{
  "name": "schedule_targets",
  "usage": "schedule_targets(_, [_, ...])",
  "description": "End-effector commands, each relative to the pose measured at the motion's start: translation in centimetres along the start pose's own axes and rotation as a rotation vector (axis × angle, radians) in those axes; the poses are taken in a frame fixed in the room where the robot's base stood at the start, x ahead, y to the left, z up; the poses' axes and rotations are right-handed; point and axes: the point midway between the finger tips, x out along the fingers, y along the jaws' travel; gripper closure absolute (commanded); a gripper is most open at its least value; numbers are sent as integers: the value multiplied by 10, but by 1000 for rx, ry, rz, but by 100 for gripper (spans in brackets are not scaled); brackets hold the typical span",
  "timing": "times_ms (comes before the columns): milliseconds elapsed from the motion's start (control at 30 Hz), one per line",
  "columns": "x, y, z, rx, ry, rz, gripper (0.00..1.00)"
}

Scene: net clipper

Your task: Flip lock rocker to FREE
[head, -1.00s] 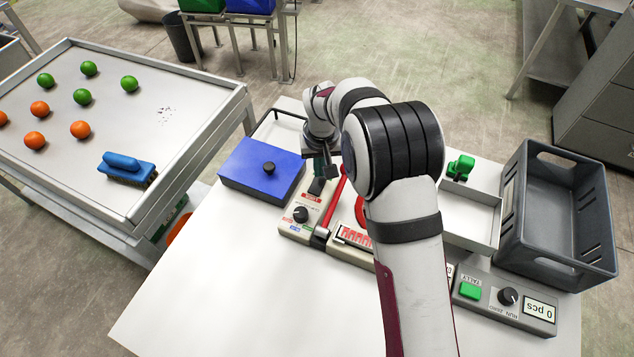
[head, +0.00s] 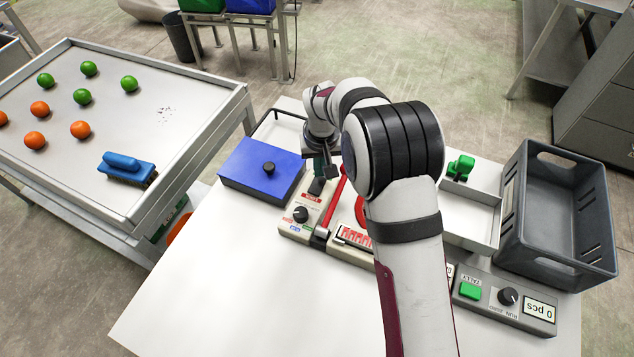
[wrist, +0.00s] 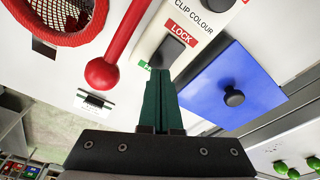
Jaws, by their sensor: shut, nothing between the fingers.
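The lock rocker (head: 316,187) is a dark switch on the cream control panel of the clipper, beside a red label. In the wrist view the black rocker (wrist: 168,51) lies just below the red LOCK label (wrist: 180,35). A green label (wrist: 145,66) at its other end is mostly hidden by my fingers. My gripper (wrist: 160,74) has dark green fingers that are shut together and empty. Their tips are at the green-label end of the rocker; I cannot tell whether they touch it. In the head view my gripper (head: 322,167) is partly hidden by my arm.
A red lever with a ball end (wrist: 102,73) stands close beside the rocker. A blue box lid with a black knob (head: 262,168) is on the other side. The clip colour knob (head: 302,214) is on the same panel. The table's front left (head: 190,290) is clear.

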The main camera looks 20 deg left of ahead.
Motion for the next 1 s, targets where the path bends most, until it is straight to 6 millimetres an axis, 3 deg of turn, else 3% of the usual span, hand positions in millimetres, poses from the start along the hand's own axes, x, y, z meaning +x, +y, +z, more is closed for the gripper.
schedule_targets(1000, [11,0,2,0,-1,0,100])
